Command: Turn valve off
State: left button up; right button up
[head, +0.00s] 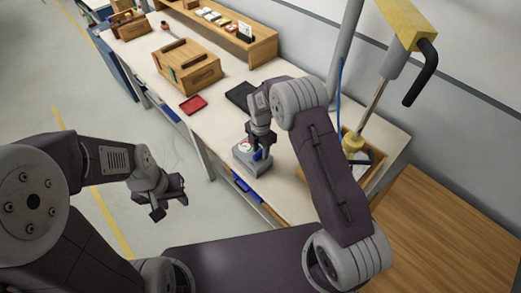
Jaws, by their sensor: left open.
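A small grey block (253,167) stands near the front edge of the workbench, with a red-and-white dial (244,147) on top and a blue part (258,154) beside the dial. This looks like the valve. My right gripper (261,147) points down right at the block and partly covers its top. It is at the blue part, but I cannot tell whether its fingers grip it. My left gripper (170,200) is open and empty, out over the floor to the left of the bench.
The bench (220,105) also holds a red tray (193,105), a dark flat item (241,95), wooden boxes (187,65) and a wooden shelf (262,50). A yellow-topped tool (405,22) rises at the right, beside an open wooden bin (376,160).

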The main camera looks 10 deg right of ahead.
aim_at(260, 152)
notch_tip(260, 152, up, 8)
jog(key=shift+f+b, duration=0.1)
jog(key=shift+b, duration=0.7)
jog(key=shift+r, duration=0.65)
